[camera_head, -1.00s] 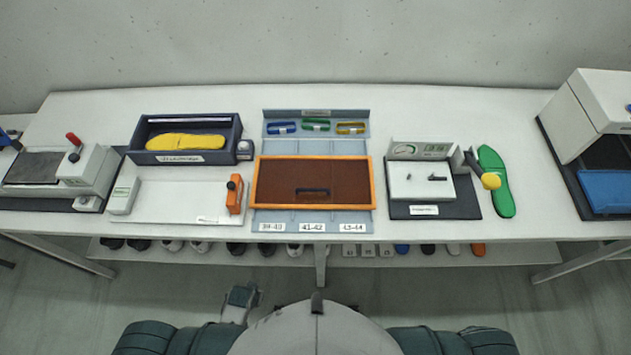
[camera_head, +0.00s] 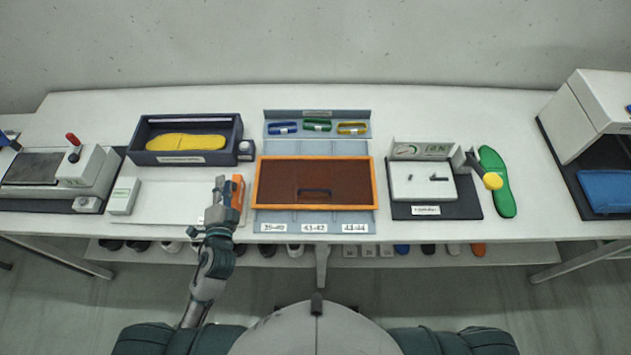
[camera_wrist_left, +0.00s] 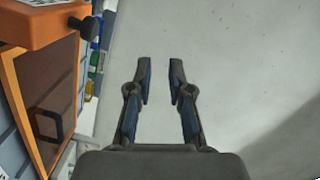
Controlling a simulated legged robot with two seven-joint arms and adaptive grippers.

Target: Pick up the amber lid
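The amber lid (camera_head: 278,180) is a brown see-through panel in an orange frame with a dark handle (camera_head: 314,193) near its front edge. It lies flat over the grey-blue rack (camera_head: 315,227) at the table's middle. It also shows at the left of the left wrist view (camera_wrist_left: 50,92), with its handle (camera_wrist_left: 48,126). My left gripper (camera_head: 221,186) is left of the lid, apart from it, over the white board beside an orange device (camera_head: 238,190). In the left wrist view its fingers (camera_wrist_left: 162,72) are apart with nothing between them.
Blue, green and yellow pieces sit at the rack's back. A dark tray (camera_head: 187,157) with a yellow insole stands behind my left gripper. A gauge unit (camera_head: 432,212) and a green insole (camera_head: 497,181) are right of the lid. The orange device stands between gripper and lid.

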